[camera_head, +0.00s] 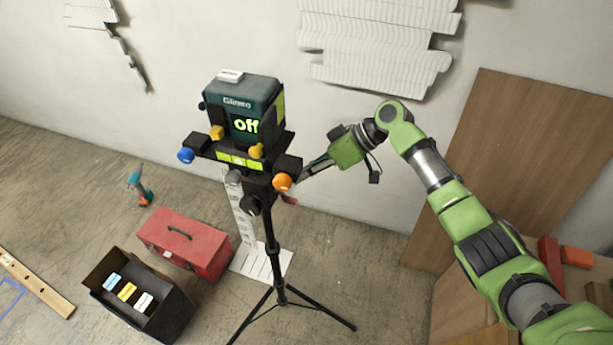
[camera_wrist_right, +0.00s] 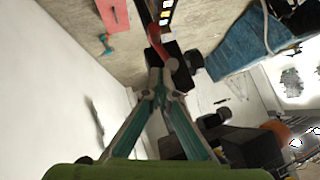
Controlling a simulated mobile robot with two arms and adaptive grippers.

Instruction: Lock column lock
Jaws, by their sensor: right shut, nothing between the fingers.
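A device on a black tripod column (camera_head: 270,240) stands in the middle of the head view, its screen (camera_head: 245,125) reading "off". A small red lever (camera_head: 289,199) shows on the column just below the orange knob (camera_head: 282,182). I take it for the column lock; most of it is hidden behind the knob. In the right wrist view a curved red lever (camera_wrist_right: 157,42) lies just beyond my fingertips. My right gripper (camera_head: 304,172) is shut and empty close to the column's right side; its fingers meet in the wrist view (camera_wrist_right: 160,82). Contact with the lever cannot be told. My left gripper is not in view.
A blue knob (camera_head: 186,155) and yellow knobs stick out from the device. A red toolbox (camera_head: 184,243), an open black box (camera_head: 140,300) and a drill (camera_head: 139,187) are on the floor at left. Tripod legs spread below. A wooden board (camera_head: 520,150) leans at right.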

